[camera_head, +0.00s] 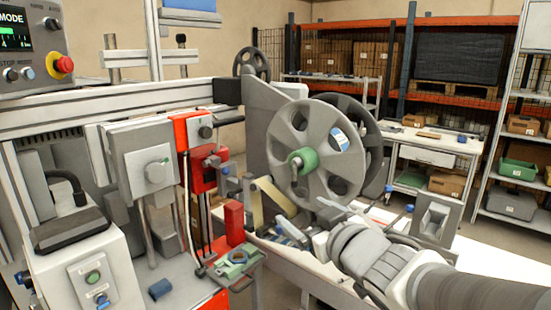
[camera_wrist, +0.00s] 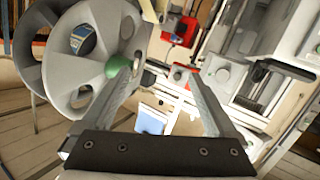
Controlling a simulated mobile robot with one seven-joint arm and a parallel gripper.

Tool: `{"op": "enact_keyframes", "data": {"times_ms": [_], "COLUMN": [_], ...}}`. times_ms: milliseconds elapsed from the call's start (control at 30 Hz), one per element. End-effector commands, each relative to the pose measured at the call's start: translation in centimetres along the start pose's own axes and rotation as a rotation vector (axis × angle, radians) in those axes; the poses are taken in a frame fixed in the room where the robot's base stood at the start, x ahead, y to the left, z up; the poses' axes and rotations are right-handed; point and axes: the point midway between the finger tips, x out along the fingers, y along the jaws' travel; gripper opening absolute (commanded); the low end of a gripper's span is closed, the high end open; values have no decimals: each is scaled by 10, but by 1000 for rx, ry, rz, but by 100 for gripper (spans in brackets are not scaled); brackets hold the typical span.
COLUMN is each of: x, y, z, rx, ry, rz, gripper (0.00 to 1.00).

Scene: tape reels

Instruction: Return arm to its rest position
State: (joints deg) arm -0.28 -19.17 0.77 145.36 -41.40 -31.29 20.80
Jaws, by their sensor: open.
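My arm (camera_head: 380,262) reaches in from the lower right in the head view. Its end is in front of and below the large grey reel (camera_head: 318,150) with a green hub (camera_head: 298,161). In the wrist view my gripper (camera_wrist: 158,78) has its two fingers spread apart with nothing between them. The reel (camera_wrist: 92,48) shows there at the upper left, and its green hub (camera_wrist: 117,66) lies close to the left finger in the picture. I cannot tell whether they touch. In the head view the fingertips are hard to make out against the machine.
A machine with a red bracket (camera_head: 201,152) and a grey box with a knob (camera_head: 148,165) stands to the left. A control panel with a red button (camera_head: 63,64) is at the upper left. A workbench (camera_head: 432,141) and shelves (camera_head: 520,155) stand behind.

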Motion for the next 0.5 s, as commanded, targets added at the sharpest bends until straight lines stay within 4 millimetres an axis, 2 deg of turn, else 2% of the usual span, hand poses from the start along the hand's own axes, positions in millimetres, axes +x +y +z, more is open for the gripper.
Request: {"op": "enact_keyframes", "data": {"times_ms": [100,233,367,500], "x": [-19,-46,-79,-117], "y": [31,53,60,51], "z": [8,25,44,64], "rx": [26,81,155,248], "ry": [-120,-268,-424,-593], "rz": [138,252,321,341], "gripper": [94,94,94,94]}}
